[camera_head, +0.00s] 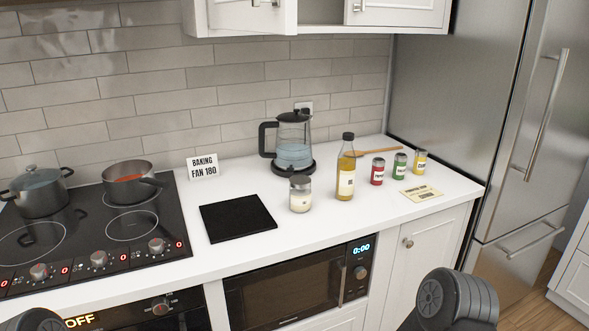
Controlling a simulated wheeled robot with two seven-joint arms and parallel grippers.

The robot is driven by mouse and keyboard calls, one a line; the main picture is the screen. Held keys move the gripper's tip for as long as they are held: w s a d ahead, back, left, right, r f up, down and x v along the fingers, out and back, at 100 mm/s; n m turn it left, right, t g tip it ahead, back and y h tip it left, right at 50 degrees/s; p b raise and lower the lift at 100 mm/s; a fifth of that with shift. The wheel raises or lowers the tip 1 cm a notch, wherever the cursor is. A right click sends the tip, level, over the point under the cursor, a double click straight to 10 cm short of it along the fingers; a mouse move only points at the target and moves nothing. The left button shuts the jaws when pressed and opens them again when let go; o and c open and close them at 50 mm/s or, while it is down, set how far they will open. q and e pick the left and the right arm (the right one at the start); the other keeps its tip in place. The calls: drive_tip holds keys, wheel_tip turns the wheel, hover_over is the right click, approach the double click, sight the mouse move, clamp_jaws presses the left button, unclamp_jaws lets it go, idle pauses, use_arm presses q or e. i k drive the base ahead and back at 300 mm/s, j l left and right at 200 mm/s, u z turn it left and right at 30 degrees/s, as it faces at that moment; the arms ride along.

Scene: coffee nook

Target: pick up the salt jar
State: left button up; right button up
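The salt jar (300,195) appears to be the small glass jar with white contents and a grey lid. It stands upright on the white counter, between a black board and an oil bottle. A dark rounded part of my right arm shows at the bottom right, well below and apart from the jar. A small dark part of my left arm shows at the bottom left corner. Neither gripper's fingers can be seen.
A black board (238,218) lies left of the jar. A kettle (292,145) stands behind it, and an oil bottle (346,168) to the right. Several small cans, including a red can (377,171), stand farther right. A hob (90,235) with two pots is at left.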

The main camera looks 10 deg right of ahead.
sight(300, 191)
drive_tip(key=i+l+z, duration=0.2)
drive_tip(key=l, duration=0.25)
drive_tip(key=l+z, duration=0.15)
drive_tip(key=l, duration=0.3)
drive_tip(key=i+l+z, duration=0.2)
drive_tip(key=l, duration=0.2)
drive_tip(key=l+z, duration=0.2)
drive_tip(key=l, duration=0.2)
drive_tip(key=i, duration=0.05)
